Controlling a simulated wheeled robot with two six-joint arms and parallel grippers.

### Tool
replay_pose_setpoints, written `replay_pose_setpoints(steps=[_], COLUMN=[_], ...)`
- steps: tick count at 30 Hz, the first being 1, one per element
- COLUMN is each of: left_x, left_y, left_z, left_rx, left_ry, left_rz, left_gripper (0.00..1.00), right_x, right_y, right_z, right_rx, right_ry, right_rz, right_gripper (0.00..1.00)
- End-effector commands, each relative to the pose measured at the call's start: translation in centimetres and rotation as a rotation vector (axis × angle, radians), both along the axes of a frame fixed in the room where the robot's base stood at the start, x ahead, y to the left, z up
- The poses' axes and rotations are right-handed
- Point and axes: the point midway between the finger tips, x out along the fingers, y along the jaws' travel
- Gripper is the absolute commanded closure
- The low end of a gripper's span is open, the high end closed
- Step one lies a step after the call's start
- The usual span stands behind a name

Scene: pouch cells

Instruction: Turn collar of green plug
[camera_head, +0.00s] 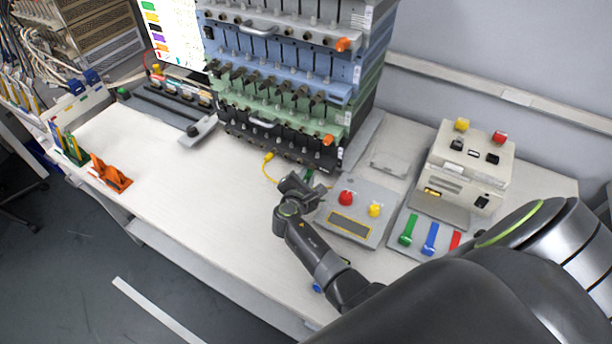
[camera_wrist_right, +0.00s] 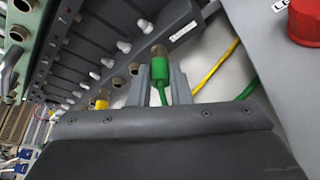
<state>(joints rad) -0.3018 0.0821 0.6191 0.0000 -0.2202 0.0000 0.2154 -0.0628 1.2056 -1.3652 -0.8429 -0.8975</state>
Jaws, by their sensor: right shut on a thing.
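The green plug (camera_wrist_right: 160,72) stands between the two grey fingers of my right gripper (camera_wrist_right: 157,78) in the right wrist view. The fingers are shut on it. Its brownish metal collar (camera_wrist_right: 158,50) shows just past the fingertips, against the lower edge of the dark rack unit (camera_wrist_right: 105,30). A green cable (camera_wrist_right: 163,97) runs from the plug back toward the gripper body. In the head view, my right gripper (camera_head: 306,184) is low in front of the rack's bottom unit (camera_head: 270,140), where the plug is mostly hidden. My left gripper is not in view.
A yellow cable (camera_head: 268,165) lies left of my right gripper. A grey box with a red button (camera_head: 346,198) and a yellow one stands close on the right. Orange holders (camera_head: 110,175) stand at far left; the table's middle (camera_head: 180,180) is clear.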

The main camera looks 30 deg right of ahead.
Motion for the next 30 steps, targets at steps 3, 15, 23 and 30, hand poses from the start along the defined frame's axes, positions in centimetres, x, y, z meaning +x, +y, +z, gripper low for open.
replay_pose_setpoints(steps=[3, 15, 23, 30], left_x=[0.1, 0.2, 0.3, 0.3], left_y=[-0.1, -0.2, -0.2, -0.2], left_z=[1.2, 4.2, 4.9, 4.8], left_rx=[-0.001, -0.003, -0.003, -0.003], left_ry=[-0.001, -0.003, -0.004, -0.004], left_rz=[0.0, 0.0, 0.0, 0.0], left_gripper=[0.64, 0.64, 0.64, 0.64], right_x=[0.1, 0.3, 0.5, 0.7], right_y=[0.1, 0.2, 0.3, 0.4], right_z=[0.5, 0.5, 0.4, 0.2], right_rx=[-0.036, -0.22, -0.347, -0.463], right_ry=[0.064, 0.376, 0.588, 0.785], right_rz=[0.0, 0.0, 0.0, -0.001], right_gripper=[1.0, 1.0, 1.0, 1.0])
